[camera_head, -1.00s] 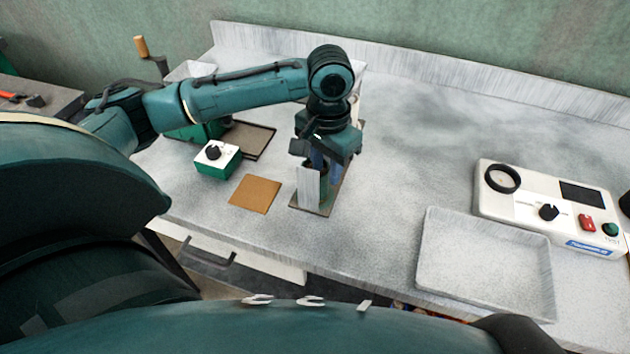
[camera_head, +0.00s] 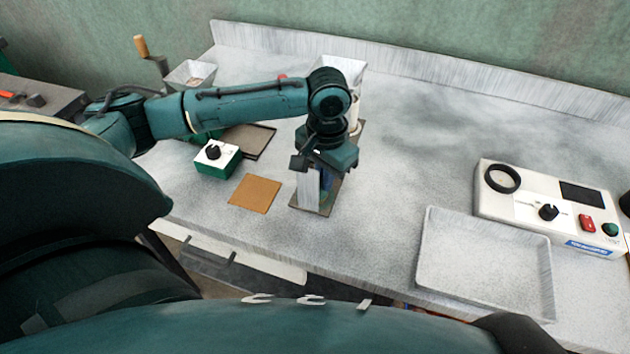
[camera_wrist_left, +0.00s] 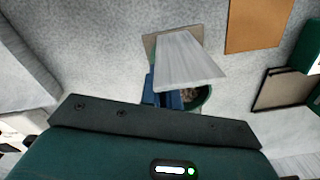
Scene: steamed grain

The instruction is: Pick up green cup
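The green cup is mostly hidden under my left gripper (camera_head: 323,172) in the head view. In the left wrist view, part of the green cup (camera_wrist_left: 206,99) shows its rim and something brownish inside. It is beside an upright pale panel (camera_head: 308,188), which also covers part of it in the wrist view (camera_wrist_left: 172,62). My left gripper points down at the cup from above. Blue parts (camera_wrist_left: 165,98), apparently its fingers, are at the cup's near side. I cannot tell whether they are closed or touching it. My right gripper is not in view.
A brown square mat (camera_head: 255,194) and a green-and-white box with a knob (camera_head: 217,158) are left of the gripper. A pale empty tray (camera_head: 484,264) and a white control device (camera_head: 525,205) are to the right. The counter between is clear.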

